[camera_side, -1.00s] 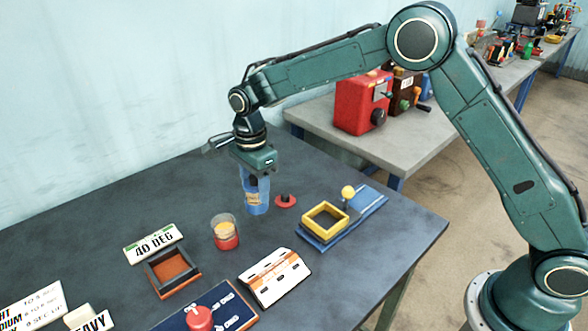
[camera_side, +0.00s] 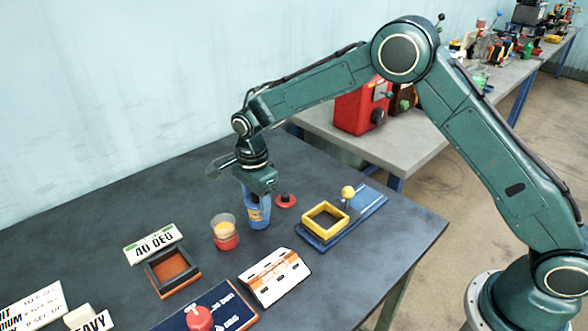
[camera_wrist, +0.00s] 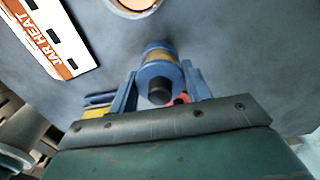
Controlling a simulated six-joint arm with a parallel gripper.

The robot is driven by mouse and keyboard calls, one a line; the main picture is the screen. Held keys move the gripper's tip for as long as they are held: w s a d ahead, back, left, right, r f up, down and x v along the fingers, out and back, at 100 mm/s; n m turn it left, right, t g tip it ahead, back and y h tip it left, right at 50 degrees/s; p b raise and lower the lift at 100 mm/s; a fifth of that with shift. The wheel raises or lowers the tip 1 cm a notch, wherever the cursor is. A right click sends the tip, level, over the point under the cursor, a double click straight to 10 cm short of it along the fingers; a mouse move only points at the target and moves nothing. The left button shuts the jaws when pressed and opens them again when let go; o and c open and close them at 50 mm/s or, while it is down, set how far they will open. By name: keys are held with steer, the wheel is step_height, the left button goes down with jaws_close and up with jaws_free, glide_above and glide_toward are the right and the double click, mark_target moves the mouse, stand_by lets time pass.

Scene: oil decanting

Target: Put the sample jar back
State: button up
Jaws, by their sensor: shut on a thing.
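A blue jar (camera_side: 258,215) with a yellow label is in my gripper (camera_side: 256,194). The fingers are shut around its upper part, and it hangs about upright. I cannot tell whether its base touches the table. In the wrist view, the blue jar (camera_wrist: 158,62) sits between my two blue fingers, with a dark round end facing the camera. A clear glass cup (camera_side: 222,227) with amber contents and a red base stands just left of the blue jar. The pictures do not settle which vessel is the sample jar.
A red disc with a black knob (camera_side: 286,201) lies right of the blue jar. A yellow square frame (camera_side: 325,219) stands on a blue base. The orange-floored square holder (camera_side: 172,272), white labelled panel (camera_side: 273,278) and red knob (camera_side: 199,318) are nearer the front. The table behind is clear.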

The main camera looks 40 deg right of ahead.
steer(key=shift+f, duration=0.1)
steer(key=o, duration=1.2)
step_height(320, 180, up, 11)
steer(key=shift+r, duration=0.65)
